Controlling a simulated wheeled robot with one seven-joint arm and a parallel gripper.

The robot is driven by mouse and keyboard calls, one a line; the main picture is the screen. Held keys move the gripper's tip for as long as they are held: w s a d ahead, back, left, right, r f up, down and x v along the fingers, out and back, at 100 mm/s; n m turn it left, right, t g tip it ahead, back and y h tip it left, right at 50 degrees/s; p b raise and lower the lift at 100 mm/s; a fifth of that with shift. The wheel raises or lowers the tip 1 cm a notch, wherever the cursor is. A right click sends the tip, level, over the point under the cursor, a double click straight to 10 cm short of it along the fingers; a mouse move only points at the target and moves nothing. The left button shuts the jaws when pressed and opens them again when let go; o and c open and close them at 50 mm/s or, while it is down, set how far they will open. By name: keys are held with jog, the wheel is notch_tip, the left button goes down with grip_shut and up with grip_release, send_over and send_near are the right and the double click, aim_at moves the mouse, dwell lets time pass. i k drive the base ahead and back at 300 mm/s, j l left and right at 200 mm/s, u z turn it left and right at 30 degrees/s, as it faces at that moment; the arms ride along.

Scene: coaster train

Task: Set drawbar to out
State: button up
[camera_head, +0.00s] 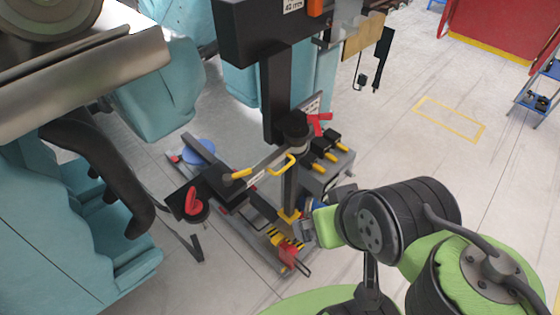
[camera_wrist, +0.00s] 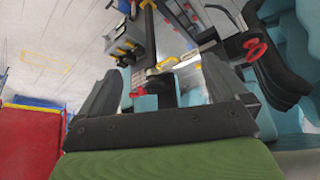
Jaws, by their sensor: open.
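I cannot tell for certain which part is the drawbar. A grey bar with a yellow grip (camera_head: 243,173) crosses the low floor unit, and a yellow loop handle (camera_head: 284,165) is beside it, near the dark post. In the wrist view, a yellow loop handle (camera_wrist: 178,61) shows beyond my gripper (camera_wrist: 158,72), whose dark fingers are spread apart with nothing held between them. In the head view, my green and black arm comes in from the lower right and ends beside the unit's yellow-and-black striped part (camera_head: 284,240). The fingertips are hard to make out there.
A red knob (camera_head: 194,205) is on the unit's left; a red lever (camera_head: 320,122) is near the post. A grey box with yellow-handled levers (camera_head: 326,155) stands right of the post. Teal seats (camera_head: 60,230) fill the left. Open floor lies at right.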

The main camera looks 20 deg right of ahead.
aim_at(265, 166)
jog(key=i+u, duration=0.2)
jog(key=u, duration=0.3)
jog(key=i+u, duration=0.2)
jog(key=u, duration=0.25)
